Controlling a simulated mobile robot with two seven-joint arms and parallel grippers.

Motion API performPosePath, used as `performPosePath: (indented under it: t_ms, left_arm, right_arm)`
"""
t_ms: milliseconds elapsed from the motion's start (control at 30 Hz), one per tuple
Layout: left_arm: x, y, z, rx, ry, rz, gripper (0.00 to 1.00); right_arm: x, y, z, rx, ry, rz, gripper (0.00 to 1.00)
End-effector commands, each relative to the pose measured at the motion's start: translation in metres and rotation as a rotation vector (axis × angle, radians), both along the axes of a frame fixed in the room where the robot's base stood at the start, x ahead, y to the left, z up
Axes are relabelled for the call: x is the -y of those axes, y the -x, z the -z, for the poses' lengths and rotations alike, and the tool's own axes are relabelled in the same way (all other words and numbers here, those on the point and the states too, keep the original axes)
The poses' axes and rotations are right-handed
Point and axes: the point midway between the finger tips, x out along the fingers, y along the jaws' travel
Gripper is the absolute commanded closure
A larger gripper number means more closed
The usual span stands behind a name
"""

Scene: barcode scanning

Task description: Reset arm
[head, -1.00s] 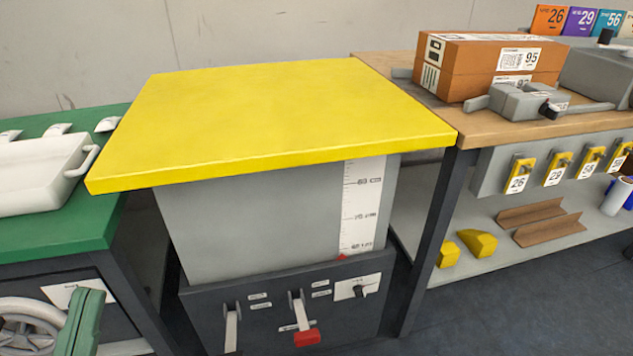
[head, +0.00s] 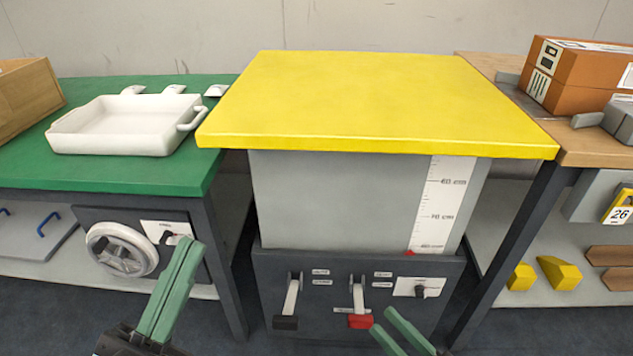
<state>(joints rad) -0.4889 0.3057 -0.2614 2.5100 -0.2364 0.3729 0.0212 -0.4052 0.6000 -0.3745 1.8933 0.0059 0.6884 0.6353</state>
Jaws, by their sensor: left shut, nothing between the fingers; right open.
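My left gripper (head: 176,285) is in the lower left of the head view, with its green fingers together and nothing between them. My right gripper (head: 392,335) shows at the bottom edge, right of centre. Its green fingers are apart and empty, in front of the lift's dark control panel, near the red-ended lever (head: 359,318). Most of both arms lies outside the picture.
A yellow-topped lift table (head: 385,100) stands in the middle, its top bare. Left is a green table (head: 150,174) with a white tray (head: 120,140), a wooden box (head: 28,97) and a handwheel (head: 120,248). Right is a wooden bench with an orange-brown box (head: 580,85).

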Motion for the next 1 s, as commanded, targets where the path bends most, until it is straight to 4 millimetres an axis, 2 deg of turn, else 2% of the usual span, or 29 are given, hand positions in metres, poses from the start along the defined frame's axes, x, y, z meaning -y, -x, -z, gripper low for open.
performPosePath:
  t_ms: [33, 200, 400, 500, 833, 867, 900, 1000]
  left_arm:
    - [0.000, 0.000, 0.000, 0.000, 0.000, 0.000, 1.00]
    - [0.000, 0.000, 0.000, 0.000, 0.000, 0.000, 1.00]
    - [0.000, 0.000, 0.000, 0.000, 0.000, 0.000, 1.00]
    - [0.000, 0.000, 0.000, 0.000, 0.000, 0.000, 1.00]
    - [0.000, 0.000, 0.000, 0.000, 0.000, 0.000, 1.00]
    - [-0.001, 0.000, -0.011, 0.002, 0.003, 0.002, 1.00]
    - [-0.002, -0.004, -0.018, -0.023, 0.005, -0.004, 1.00]
    - [-0.004, -0.018, -0.017, -0.106, -0.001, -0.026, 1.00]
  right_arm:
    - [-0.011, 0.005, -0.029, 0.102, 0.059, 0.017, 0.55]
    - [-0.031, 0.023, -0.105, 0.393, 0.250, 0.108, 0.55]
    - [-0.042, 0.048, -0.173, 0.660, 0.410, 0.230, 0.55]
    - [-0.043, 0.060, -0.202, 0.763, 0.470, 0.301, 0.55]
    - [-0.020, 0.039, -0.230, 0.668, 0.269, 0.512, 0.55]
    - [-0.019, 0.039, -0.241, 0.668, 0.261, 0.514, 0.55]
    - [-0.019, 0.035, -0.247, 0.646, 0.275, 0.508, 0.55]
    - [-0.017, 0.021, -0.246, 0.565, 0.307, 0.511, 0.55]
